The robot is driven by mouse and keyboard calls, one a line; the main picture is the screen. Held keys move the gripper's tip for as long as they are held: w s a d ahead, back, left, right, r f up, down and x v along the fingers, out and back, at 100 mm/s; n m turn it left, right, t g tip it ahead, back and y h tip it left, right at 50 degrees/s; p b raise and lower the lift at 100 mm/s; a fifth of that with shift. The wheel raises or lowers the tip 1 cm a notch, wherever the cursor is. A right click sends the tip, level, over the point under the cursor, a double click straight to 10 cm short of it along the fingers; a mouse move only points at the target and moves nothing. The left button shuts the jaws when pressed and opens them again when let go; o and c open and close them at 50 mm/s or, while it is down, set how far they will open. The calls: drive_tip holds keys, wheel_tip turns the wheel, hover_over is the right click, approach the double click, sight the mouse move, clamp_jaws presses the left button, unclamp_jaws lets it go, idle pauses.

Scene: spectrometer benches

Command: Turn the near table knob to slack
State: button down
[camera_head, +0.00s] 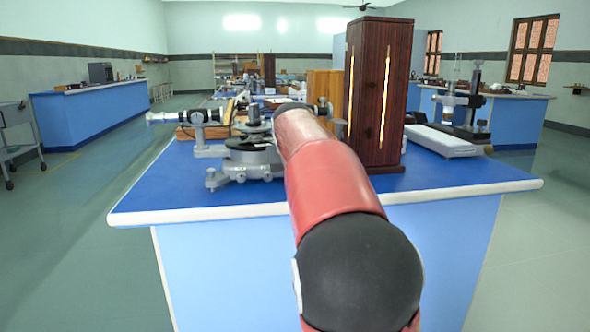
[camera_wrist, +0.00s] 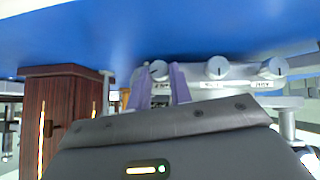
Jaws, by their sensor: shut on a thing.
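The spectrometer (camera_head: 244,158) stands on the blue bench, partly hidden by my arm in the head view. In the wrist view, a row of grey round knobs with dark pointer marks shows along a pale metal bar. My gripper (camera_wrist: 158,73) has its two purple fingers on either side of the left knob (camera_wrist: 158,69) and is shut on it. The middle knob (camera_wrist: 217,67) and the right knob (camera_wrist: 274,67) stand free, with small white labels by them too blurred to read. In the head view my gripper is hidden behind my arm.
A tall dark wooden lamp box (camera_head: 378,95) with a bright slit stands right of my arm; it also shows in the wrist view (camera_wrist: 60,100). A microscope-like instrument (camera_head: 464,105) is at the back right. The blue bench top (camera_head: 440,175) is clear at the front right.

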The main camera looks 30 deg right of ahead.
drive_tip(key=n+h+b, duration=0.1)
drive_tip(key=h+b, duration=0.1)
drive_tip(key=a+f+n+h+b, duration=0.1)
drive_tip(key=h+b, duration=0.1)
drive_tip(key=shift+w+g, duration=0.15)
drive_tip(key=shift+g, duration=0.15)
drive_tip(key=n+h+b, duration=0.1)
drive_tip(key=h+b, duration=0.1)
drive_tip(key=shift+a+f+n+b, duration=0.1)
drive_tip(key=shift+f+n+b, duration=0.05)
drive_tip(key=shift+n+b, duration=0.25)
drive_tip(key=shift+n+h+b, duration=0.4)
drive_tip(key=shift+h+b, duration=0.3)
drive_tip(key=shift+h, duration=0.1)
drive_tip(key=c, duration=1.3)
unclamp_jaws()
drive_tip(key=shift+o, duration=0.2)
drive_tip(key=v, duration=0.8)
drive_tip(key=shift+w, duration=0.1)
